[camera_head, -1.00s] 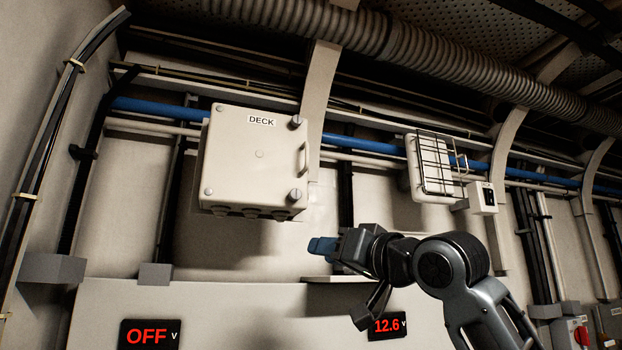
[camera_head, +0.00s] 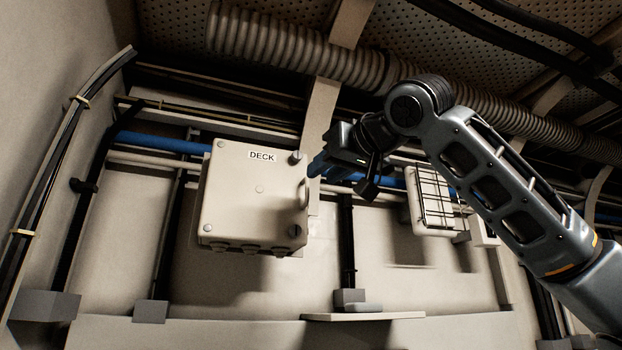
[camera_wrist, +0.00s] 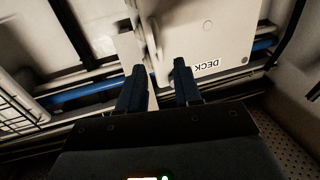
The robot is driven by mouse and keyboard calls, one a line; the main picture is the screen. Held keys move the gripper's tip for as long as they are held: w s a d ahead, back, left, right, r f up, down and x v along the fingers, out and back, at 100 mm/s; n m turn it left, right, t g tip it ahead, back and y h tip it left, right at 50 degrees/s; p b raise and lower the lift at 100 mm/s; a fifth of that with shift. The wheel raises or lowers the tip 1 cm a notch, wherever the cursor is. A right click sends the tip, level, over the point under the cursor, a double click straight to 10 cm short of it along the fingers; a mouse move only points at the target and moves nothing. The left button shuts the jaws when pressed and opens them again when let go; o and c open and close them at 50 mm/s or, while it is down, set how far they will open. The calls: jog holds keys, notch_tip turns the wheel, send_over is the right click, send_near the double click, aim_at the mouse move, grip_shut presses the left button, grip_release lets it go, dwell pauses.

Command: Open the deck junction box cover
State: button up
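The deck junction box (camera_head: 240,205) is a pale box on the wall, marked "DECK", with its cover shut. It has corner screws and a handle (camera_head: 303,193) on the right side of its cover. My gripper (camera_head: 316,166) is just right of the box, by the upper part of the handle. In the wrist view, my gripper (camera_wrist: 158,74) has its two blue fingers apart with a gap between them. The handle (camera_wrist: 152,38) shows beyond this gap, and the box cover (camera_wrist: 215,35) appears upside down. Contact with the handle cannot be told.
A blue pipe (camera_head: 165,143) runs behind the box. A caged lamp (camera_head: 432,200) is on the wall to the right. A ribbed duct (camera_head: 290,45) passes overhead. A small ledge (camera_head: 365,316) lies below right; the wall under the box is clear.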

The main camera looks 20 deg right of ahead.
aim_at(307, 183)
jog(key=w+p, duration=0.1)
jog(key=w, duration=0.2)
jog(key=w+a, duration=0.1)
jog(key=w, duration=0.1)
jog(key=shift+w+p, duration=0.35)
jog(key=shift+w, duration=0.05)
jog(key=c, duration=0.6)
grip_shut()
jog(key=shift+a, duration=0.15)
dwell(0.4)
